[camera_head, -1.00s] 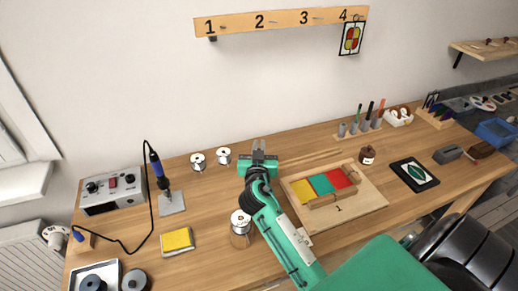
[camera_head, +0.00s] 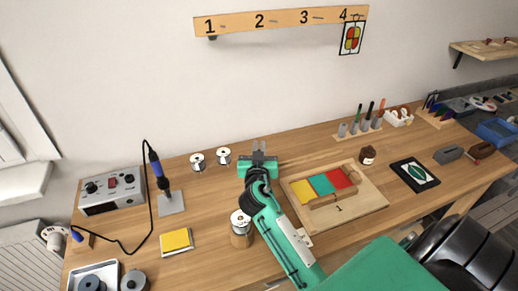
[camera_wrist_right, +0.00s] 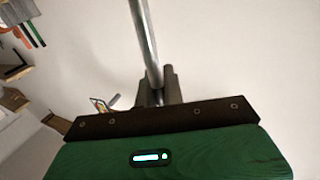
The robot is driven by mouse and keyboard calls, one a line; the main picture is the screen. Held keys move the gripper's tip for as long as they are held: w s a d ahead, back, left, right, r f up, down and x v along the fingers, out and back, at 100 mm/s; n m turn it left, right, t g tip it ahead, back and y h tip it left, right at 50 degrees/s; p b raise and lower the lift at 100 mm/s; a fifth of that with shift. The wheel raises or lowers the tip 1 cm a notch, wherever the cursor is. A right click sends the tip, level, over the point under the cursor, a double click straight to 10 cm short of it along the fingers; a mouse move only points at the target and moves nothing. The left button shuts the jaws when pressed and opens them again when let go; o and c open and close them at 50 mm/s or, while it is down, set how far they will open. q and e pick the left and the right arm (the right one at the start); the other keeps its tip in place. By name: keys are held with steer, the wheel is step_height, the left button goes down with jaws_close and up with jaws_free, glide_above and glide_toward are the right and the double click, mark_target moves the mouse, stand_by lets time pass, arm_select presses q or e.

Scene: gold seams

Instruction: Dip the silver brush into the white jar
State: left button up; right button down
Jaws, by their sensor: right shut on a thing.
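My right gripper (camera_head: 258,149) is held over the middle of the bench, left of the wooden board. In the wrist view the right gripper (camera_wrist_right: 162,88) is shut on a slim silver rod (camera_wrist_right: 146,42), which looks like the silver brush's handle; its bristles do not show. The brush cannot be made out in the head view. I cannot tell for sure which container is the white jar. A can with a white top (camera_head: 240,217) stands beside my right forearm. Two small white-topped round things (camera_head: 197,160) (camera_head: 223,155) stand at the back. My left gripper is not in view.
The wooden board (camera_head: 370,205) holds yellow, teal and red pieces. A brown bottle (camera_head: 367,155) and a rack of coloured tools (camera_head: 358,131) stand behind it. A soldering station (camera_head: 111,190) and a yellow pad (camera_head: 176,240) are at left. Bare bench shows between.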

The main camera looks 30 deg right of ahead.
steer(key=shift+f+b, duration=0.35)
steer(key=shift+b, duration=0.05)
stand_by(2.1)
step_height(320, 180, up, 6)
steer(key=p, duration=0.3)
stand_by(0.5)
steer(key=shift+f, duration=0.1)
stand_by(0.4)
